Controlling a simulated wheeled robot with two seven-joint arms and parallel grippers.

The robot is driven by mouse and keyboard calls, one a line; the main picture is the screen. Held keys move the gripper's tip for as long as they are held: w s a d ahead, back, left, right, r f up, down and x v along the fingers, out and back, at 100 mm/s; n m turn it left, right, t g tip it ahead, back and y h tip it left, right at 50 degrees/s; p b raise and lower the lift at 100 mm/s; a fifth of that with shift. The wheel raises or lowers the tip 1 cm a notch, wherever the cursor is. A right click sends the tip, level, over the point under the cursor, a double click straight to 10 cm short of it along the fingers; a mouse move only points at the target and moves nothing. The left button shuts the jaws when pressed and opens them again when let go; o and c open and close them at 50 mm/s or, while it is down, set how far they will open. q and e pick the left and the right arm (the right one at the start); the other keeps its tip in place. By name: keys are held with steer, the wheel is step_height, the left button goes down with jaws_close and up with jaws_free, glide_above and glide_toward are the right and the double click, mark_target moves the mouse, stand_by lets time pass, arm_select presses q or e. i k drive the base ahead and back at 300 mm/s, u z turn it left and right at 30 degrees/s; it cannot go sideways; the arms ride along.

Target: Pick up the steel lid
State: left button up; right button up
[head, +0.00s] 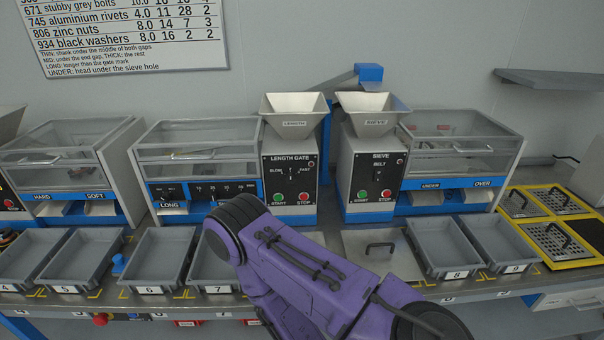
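A flat, plain steel lid (408,262) with a dark bar handle (380,246) lies on the bench in the head view, between the grey bin labelled 7 and a grey bin labelled 8. A purple link of one of my arms crosses in front of it and hides its lower left part. I cannot tell whether a bin is under the lid. Neither of my grippers shows in this view.
Several grey bins (83,284) line the bench front. Behind them stand the length gate machine (290,165) and the sieve machine (374,170), with clear-covered boxes. Perforated plates with handles (556,240) sit in yellow frames at right. A grey shelf (550,80) juts out above.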

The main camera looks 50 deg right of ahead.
mark_target(380, 252)
steer(key=u, duration=1.2)
steer(key=k, duration=1.85)
steer(key=z, duration=1.35)
